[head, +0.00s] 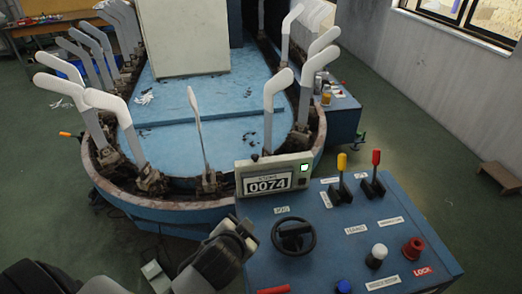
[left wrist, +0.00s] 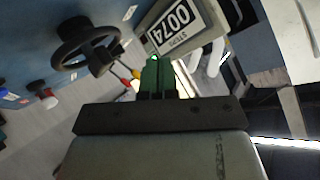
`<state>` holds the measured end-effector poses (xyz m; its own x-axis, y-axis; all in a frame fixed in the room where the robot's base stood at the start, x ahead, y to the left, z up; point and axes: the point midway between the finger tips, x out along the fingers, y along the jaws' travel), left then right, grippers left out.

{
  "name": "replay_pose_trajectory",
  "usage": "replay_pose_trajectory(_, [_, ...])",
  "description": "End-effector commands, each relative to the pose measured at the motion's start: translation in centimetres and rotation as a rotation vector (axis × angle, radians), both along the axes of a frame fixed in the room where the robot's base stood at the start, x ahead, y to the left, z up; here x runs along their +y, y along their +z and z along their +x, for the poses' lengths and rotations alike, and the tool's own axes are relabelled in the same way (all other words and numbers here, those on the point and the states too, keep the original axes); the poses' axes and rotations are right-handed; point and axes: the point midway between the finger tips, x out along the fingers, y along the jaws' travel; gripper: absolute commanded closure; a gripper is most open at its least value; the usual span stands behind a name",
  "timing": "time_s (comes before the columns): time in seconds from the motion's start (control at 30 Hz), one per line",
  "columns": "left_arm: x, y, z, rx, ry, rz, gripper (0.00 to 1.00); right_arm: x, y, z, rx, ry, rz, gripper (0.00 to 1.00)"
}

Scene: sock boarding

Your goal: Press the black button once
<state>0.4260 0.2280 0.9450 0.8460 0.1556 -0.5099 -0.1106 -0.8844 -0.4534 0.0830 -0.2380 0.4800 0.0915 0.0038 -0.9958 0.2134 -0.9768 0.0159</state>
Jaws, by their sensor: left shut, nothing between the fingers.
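The blue control console (head: 340,222) stands at the lower right in the head view. A grey counter box (head: 292,162) at its back left corner reads 0074 and has a lit green indicator. A small black knob-like part (head: 254,157) sits on the box's top left edge; I cannot tell if it is the black button. My left gripper (head: 243,231) is at the console's left edge, in front of the counter box. In the left wrist view its fingers (left wrist: 157,76) are together and empty, pointing towards the counter box (left wrist: 180,25). My right gripper is not in view.
The console carries a black handwheel (head: 294,236), a yellow lever (head: 342,162), a red lever (head: 376,158), a white knob (head: 377,252), a red knob (head: 413,247) and a blue knob (head: 343,286). Behind it, an oval machine (head: 180,212) bears several upright white sock forms.

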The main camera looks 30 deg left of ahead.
Motion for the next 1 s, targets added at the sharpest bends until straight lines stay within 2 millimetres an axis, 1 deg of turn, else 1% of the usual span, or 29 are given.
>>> replay_pose_trajectory(0.03, [0.0,1.8,1.6,-0.082,-0.025,0.041,1.0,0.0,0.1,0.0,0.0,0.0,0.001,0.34])
replay_pose_trajectory(0.17, [-0.4,5.8,5.2,-0.29,-0.108,0.157,1.0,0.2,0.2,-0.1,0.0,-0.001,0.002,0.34])
replay_pose_trajectory(0.3, [-1.6,10.1,9.0,-0.522,-0.241,0.315,1.0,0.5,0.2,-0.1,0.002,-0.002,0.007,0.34])
replay_pose_trajectory(0.4, [-3.0,13.0,11.2,-0.676,-0.363,0.442,1.0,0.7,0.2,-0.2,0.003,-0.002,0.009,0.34])
replay_pose_trajectory(0.5, [-4.4,15.2,12.8,-0.804,-0.499,0.579,1.0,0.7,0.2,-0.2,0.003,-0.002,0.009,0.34])
replay_pose_trajectory(0.63, [-6.1,17.1,14.6,-0.925,-0.697,0.766,1.0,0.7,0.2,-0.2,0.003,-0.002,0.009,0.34])
replay_pose_trajectory(0.7, [-6.7,17.6,15.4,-0.965,-0.812,0.868,1.0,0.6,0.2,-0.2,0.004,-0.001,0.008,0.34])
replay_pose_trajectory(0.8, [-7.0,17.8,16.5,-0.986,-0.982,1.018,1.0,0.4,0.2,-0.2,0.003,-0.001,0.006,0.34])
replay_pose_trajectory(0.87, [-6.8,17.6,17.2,-0.977,-1.086,1.106,1.0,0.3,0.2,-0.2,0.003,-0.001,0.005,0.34])
replay_pose_trajectory(0.93, [-6.2,17.3,18.0,-0.946,-1.206,1.209,1.0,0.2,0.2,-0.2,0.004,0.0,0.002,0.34])
replay_pose_trajectory(1.0, [-5.0,16.9,18.9,-0.887,-1.325,1.304,1.0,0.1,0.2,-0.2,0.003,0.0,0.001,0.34])
